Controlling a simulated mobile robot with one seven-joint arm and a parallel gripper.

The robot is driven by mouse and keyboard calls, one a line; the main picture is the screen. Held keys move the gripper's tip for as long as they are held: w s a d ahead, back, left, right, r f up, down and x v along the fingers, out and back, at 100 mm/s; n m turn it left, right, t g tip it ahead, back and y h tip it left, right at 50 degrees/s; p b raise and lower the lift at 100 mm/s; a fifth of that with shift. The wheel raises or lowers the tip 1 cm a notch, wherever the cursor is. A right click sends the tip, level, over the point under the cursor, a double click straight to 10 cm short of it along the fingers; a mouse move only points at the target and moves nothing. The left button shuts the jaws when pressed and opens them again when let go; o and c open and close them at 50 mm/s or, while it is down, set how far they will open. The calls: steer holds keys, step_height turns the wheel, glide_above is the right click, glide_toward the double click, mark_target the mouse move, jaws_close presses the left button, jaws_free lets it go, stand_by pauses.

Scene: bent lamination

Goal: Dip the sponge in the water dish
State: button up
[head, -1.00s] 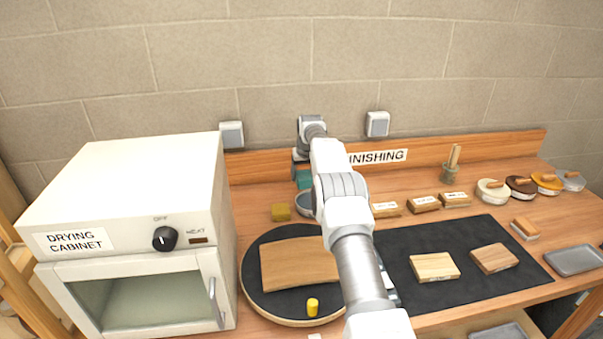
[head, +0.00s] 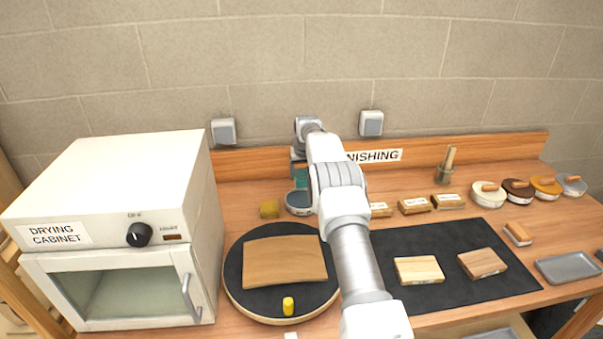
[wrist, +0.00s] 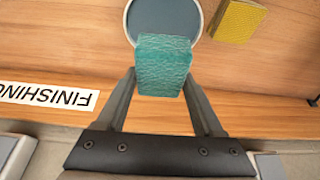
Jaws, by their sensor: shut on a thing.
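My gripper (wrist: 160,105) is shut on a teal block-shaped sponge (wrist: 165,62) with a rough surface. The sponge also shows in the head view (head: 301,179), partly hidden by my arm. The round water dish (wrist: 190,12) has a pale rim and grey-blue inside, and the wrist view cuts off part of it. In the wrist view the sponge overlaps the dish's near edge; I cannot tell its height or whether it touches. In the head view the dish (head: 295,207) stands just in front of the sponge, partly behind my arm.
A yellow block (head: 270,209) lies beside the dish. A round dark turntable (head: 240,290) holds a curved wooden panel (head: 285,262) and a small yellow cylinder (head: 288,306). The drying cabinet (head: 115,235) stands at the left. A dark mat (head: 440,240) carries two wooden blocks. The FINISHING backboard (head: 450,155) runs behind.

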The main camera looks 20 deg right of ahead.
steer(key=shift+f+b, duration=2.45)
steer(key=shift+f, duration=1.7)
steer(key=shift+r, duration=0.2)
steer(key=shift+r+p, duration=0.5)
steer(key=shift+r, duration=0.85)
steer(key=shift+r+p, duration=1.45)
steer(key=shift+r, duration=1.05)
